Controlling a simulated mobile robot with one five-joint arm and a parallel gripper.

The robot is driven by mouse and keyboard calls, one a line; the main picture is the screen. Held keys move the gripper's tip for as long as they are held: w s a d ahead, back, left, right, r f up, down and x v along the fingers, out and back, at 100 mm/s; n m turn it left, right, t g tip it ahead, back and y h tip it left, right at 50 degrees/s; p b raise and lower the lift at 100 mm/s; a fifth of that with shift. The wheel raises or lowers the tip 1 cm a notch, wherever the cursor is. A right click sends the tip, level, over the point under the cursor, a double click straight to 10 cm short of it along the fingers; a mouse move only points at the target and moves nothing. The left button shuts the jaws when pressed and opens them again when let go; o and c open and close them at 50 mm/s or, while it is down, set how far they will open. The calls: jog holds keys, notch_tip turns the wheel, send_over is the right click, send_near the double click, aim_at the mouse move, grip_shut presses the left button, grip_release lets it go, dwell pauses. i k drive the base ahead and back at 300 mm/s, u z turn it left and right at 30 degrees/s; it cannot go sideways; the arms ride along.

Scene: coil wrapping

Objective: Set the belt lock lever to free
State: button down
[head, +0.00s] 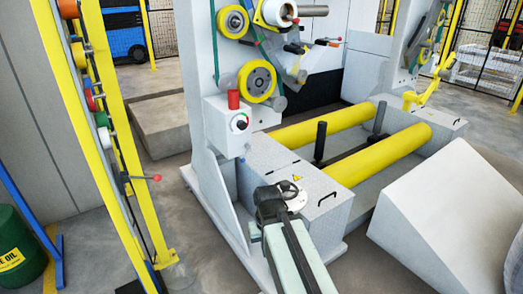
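My arm reaches up from the bottom of the head view. My gripper (281,190) is over the near end of a grey speckled box on the machine's base. A round white plate (298,198) shows on the box top right beside my gripper. The gripper covers part of this plate, and a dark part there blends with the fingers. I cannot tell whether the gripper touches or holds anything. No label shows which lever is the belt lock lever. Another red-tipped lever (328,41) is high on the machine.
Two yellow rollers (322,128) (384,155) lie across the base behind the box. A white control box (231,124) with a red top sits on the upright. A light wedge-shaped block (455,215) is at right. A green drum (18,250) stands at lower left.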

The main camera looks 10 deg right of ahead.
aim_at(247, 146)
jog(key=u, duration=0.15)
jog(key=i, duration=0.8)
jog(key=u, duration=0.75)
jog(key=k, duration=0.8)
jog(key=u, duration=0.05)
jog(key=i, duration=1.45)
jog(key=z, duration=0.05)
